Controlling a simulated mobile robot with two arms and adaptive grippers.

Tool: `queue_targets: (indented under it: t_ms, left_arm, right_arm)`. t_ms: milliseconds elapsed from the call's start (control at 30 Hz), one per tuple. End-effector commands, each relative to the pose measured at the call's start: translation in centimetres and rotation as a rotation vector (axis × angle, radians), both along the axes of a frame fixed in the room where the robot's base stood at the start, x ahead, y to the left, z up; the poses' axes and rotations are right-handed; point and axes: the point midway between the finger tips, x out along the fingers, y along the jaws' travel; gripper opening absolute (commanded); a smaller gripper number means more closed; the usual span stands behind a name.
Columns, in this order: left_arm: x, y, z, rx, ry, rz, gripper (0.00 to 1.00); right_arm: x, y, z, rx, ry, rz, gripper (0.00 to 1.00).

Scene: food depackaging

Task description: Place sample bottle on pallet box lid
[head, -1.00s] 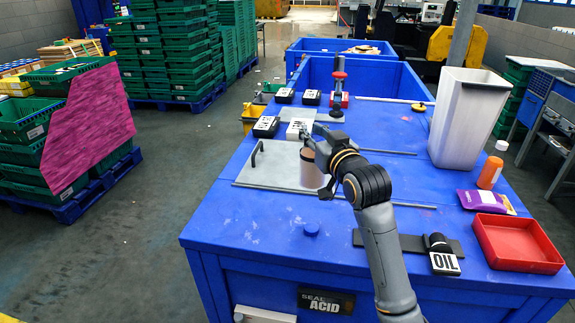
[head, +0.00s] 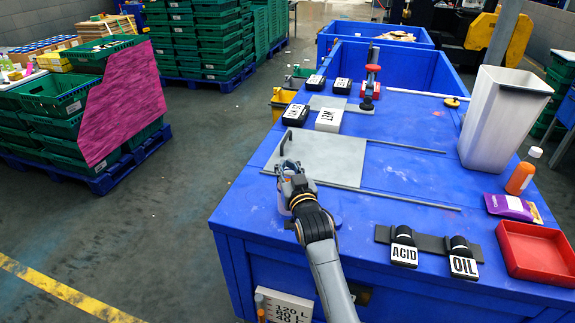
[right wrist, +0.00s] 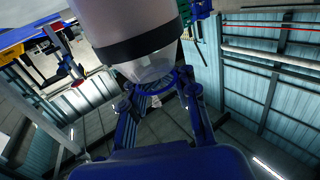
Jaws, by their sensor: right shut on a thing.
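In the right wrist view a pale bottle (right wrist: 125,22) with a dark band and a clear, narrowing end fills the top, between and beyond my right fingers. I take it to be the sample bottle. My right gripper (right wrist: 160,92) is shut on it. In the head view my right gripper (head: 290,172) is over the near left part of the blue pallet box lid (head: 400,205), by the grey plate's near left corner. The bottle is not clear there, hidden by the gripper and arm. Whether it touches the lid cannot be told. My left gripper is not in view.
A grey plate (head: 325,155) with a black handle lies on the lid. A white bin (head: 503,120), an orange bottle (head: 519,179), a red tray (head: 540,248) and ACID (head: 403,254) and OIL (head: 463,266) tags are to the right.

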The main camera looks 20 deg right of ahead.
Motion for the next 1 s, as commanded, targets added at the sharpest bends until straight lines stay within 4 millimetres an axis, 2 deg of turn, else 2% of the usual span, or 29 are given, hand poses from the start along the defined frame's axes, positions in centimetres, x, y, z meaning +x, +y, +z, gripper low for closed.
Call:
queue_targets:
  t_ms: [333,367,500,833,1000]
  left_arm:
    - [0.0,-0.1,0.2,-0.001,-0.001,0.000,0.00]
    - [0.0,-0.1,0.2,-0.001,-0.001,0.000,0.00]
    - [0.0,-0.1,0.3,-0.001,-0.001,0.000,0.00]
    - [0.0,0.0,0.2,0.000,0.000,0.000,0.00]
    - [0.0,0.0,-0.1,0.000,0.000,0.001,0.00]
  right_arm:
    - [0.0,0.0,-0.6,0.000,-0.004,0.000,0.00]
    - [0.0,0.0,-0.6,0.000,-0.002,0.000,0.26]
    - [0.0,0.0,-0.6,0.000,-0.002,0.000,0.55]
    - [-0.1,0.0,-0.6,0.000,-0.002,0.000,0.55]
    - [-1.5,0.1,-0.8,0.000,-0.001,0.001,0.55]
